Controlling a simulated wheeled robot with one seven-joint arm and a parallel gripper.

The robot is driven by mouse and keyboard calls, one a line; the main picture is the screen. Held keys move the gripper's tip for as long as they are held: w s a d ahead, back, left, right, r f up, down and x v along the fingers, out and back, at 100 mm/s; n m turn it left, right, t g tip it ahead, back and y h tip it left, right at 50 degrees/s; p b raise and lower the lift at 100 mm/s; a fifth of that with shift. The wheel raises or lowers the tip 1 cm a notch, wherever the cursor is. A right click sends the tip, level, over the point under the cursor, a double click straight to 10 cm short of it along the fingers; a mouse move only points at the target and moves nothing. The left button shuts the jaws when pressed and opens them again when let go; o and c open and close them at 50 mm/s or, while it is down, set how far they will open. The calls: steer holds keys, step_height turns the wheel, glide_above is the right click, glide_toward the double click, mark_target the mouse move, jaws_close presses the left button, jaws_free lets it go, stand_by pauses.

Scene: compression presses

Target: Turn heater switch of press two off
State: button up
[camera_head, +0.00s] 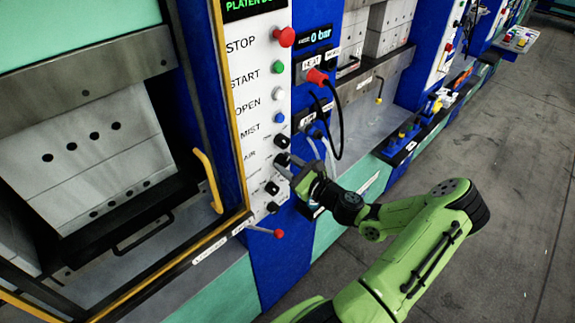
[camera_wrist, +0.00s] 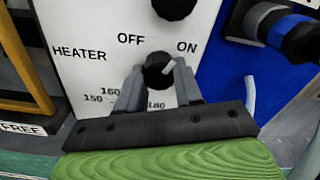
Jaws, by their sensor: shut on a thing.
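The heater switch (camera_wrist: 157,71), a round black knob, sits on a white panel (camera_wrist: 92,25) in the wrist view, with HEATER to its left and OFF and ON above it. Its light pointer tilts up and right, toward ON. My gripper (camera_wrist: 157,80) has one grey finger on each side of the knob and is shut on it. In the head view my gripper (camera_head: 289,166) reaches the lower part of the press's button panel (camera_head: 243,103) and partly hides the knobs there.
A red STOP button (camera_head: 285,37), green, white and blue buttons line the panel above my gripper. A red connector (camera_head: 317,77) with a black cable hangs to the right. A yellow handle (camera_head: 208,180) juts out at left. Open grey floor (camera_head: 480,170) lies at right.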

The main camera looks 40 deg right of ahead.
steer(key=n+b, duration=0.3)
steer(key=n, duration=0.2)
steer(key=shift+f+n, duration=0.1)
steer(key=shift+n, duration=0.3)
steer(key=n+b, duration=0.4)
steer(key=n, duration=0.1)
steer(key=shift+d, duration=0.1)
steer(key=shift+n, duration=0.3)
steer(key=o, duration=1)
steer(key=shift+r, duration=0.2)
steer(key=shift+s, duration=0.1)
steer(key=s+b, duration=0.1)
steer(key=s, duration=1.4)
steer(key=shift+s+d+b, duration=0.2)
steer(key=shift+s+b, duration=0.1)
steer(key=shift+b, duration=0.05)
